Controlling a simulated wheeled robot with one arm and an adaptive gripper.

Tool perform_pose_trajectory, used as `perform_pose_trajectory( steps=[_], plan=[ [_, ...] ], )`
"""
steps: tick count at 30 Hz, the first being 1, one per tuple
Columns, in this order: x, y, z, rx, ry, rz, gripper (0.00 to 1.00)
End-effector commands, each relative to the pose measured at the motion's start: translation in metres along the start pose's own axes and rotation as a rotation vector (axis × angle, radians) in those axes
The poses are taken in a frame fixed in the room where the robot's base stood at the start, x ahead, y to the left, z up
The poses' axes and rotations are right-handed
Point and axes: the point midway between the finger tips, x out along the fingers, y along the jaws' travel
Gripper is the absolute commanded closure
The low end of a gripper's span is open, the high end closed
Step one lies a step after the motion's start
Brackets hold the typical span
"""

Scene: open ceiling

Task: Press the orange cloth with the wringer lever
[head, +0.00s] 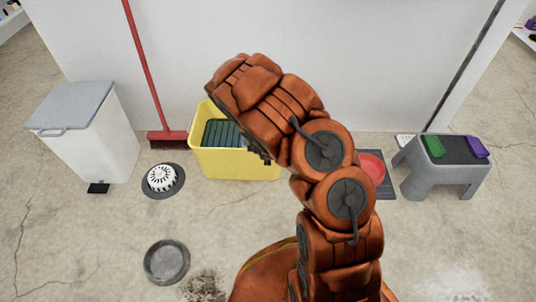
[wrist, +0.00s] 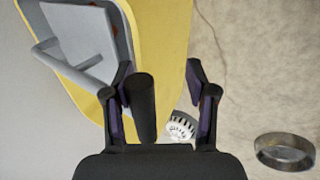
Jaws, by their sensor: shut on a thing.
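The yellow bucket (head: 235,165) stands on the floor against the wall, with a dark ribbed wringer part (head: 222,133) in its mouth. My arm covers the bucket's right side in the head view and hides my gripper there. In the wrist view my gripper (wrist: 165,85) is shut on a black cylindrical grip, seemingly the wringer lever (wrist: 143,108), which lies against the left finger. The grey wringer (wrist: 75,30) shows inside the yellow bucket rim (wrist: 165,30). Only small orange-red patches, perhaps the orange cloth (wrist: 117,30), show at the wringer; the rest is hidden.
A white bin (head: 88,135) and red broom (head: 143,65) stand left of the bucket. A white brush (head: 162,177) on a dark disc and a grey dish (head: 167,262) lie on the floor. A grey stool (head: 445,175) and red bowl (head: 371,167) are at right.

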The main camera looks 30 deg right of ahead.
Motion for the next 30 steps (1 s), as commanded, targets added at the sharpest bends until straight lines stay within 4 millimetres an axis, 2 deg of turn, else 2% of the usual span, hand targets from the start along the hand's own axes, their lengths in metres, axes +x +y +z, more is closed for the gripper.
perform_pose_trajectory(
  steps=[21,30],
  plan=[
    [-0.084,-0.001,0.001,-0.001,-0.002,-0.001,0.48],
    [-0.108,0.0,0.0,0.0,0.0,0.0,0.48]
  ],
)
